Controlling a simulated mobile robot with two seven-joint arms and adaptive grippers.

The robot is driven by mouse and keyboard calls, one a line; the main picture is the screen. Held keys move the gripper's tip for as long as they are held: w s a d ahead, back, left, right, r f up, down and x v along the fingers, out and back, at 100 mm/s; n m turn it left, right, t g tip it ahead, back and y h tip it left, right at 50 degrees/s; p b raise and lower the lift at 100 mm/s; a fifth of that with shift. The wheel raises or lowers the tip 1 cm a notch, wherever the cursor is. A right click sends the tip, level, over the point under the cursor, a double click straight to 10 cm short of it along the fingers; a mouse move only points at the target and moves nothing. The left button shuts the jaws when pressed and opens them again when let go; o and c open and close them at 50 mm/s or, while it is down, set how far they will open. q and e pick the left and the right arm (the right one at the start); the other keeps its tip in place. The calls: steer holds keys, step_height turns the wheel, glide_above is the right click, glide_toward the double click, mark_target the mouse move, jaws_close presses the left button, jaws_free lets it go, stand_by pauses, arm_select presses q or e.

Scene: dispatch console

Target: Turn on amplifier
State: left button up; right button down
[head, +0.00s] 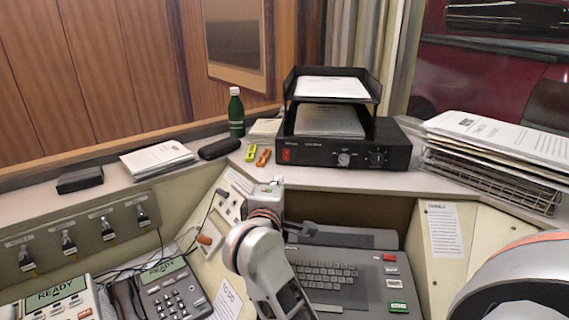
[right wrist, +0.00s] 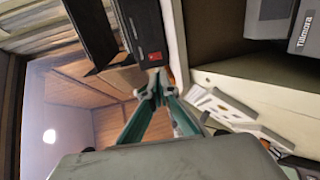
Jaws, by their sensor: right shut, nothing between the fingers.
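The amplifier (head: 330,152) is a black box on the ledge, with a red switch (head: 286,155) at the left end of its front and two knobs to the right. In the right wrist view the amplifier (right wrist: 133,25) and its red switch (right wrist: 155,56) show just beyond the fingertips. My right gripper (head: 273,183) is below and slightly left of the switch in the head view. In the right wrist view its teal fingers (right wrist: 156,88) are shut and empty, with a visible gap to the switch. Whether the switch is on or off I cannot tell. My left gripper is out of view.
A paper tray (head: 289,82) stands on the amplifier. Yellow and orange markers (head: 263,157), a green bottle (head: 236,113) and a black case (head: 219,148) lie or stand to its left. A wire rack of papers (head: 490,175) is at the right. A keyboard unit (head: 330,277) sits below.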

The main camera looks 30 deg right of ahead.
mark_target(286, 159)
steer(key=p+x, duration=0.2)
steer(key=x, duration=1.2)
